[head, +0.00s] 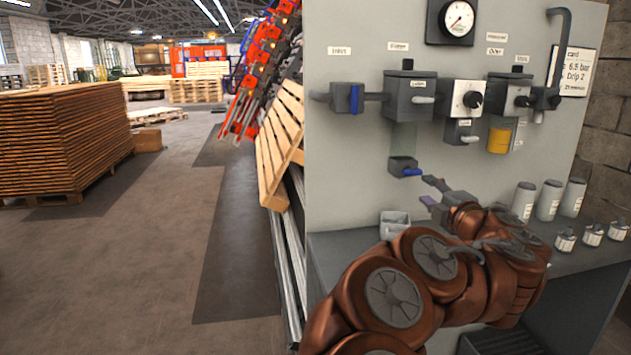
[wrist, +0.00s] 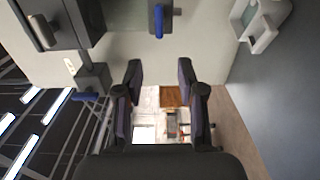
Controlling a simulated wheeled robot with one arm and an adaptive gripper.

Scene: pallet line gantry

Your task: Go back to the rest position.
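My gripper (head: 432,192) is in front of the grey panel (head: 350,45), a little to the right of and below the small block with a blue drain handle (head: 412,172). Its fingers point left in the head view. In the wrist view my gripper (wrist: 160,78) shows two dark fingers spread apart with nothing between them. A blue handle (wrist: 159,20) is beyond the fingertips there, apart from them. My copper-coloured arm reaches in from the lower right and hides part of the bench.
The bench (head: 335,250) holds a small white tray (head: 395,222), several white-labelled canisters (head: 548,200) and small fittings (head: 591,235). A blue inlet valve (head: 353,98), gauge (head: 457,18) and knobs stick out above. A leaning pallet (head: 280,145) stands left; open floor (head: 150,250) lies beyond.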

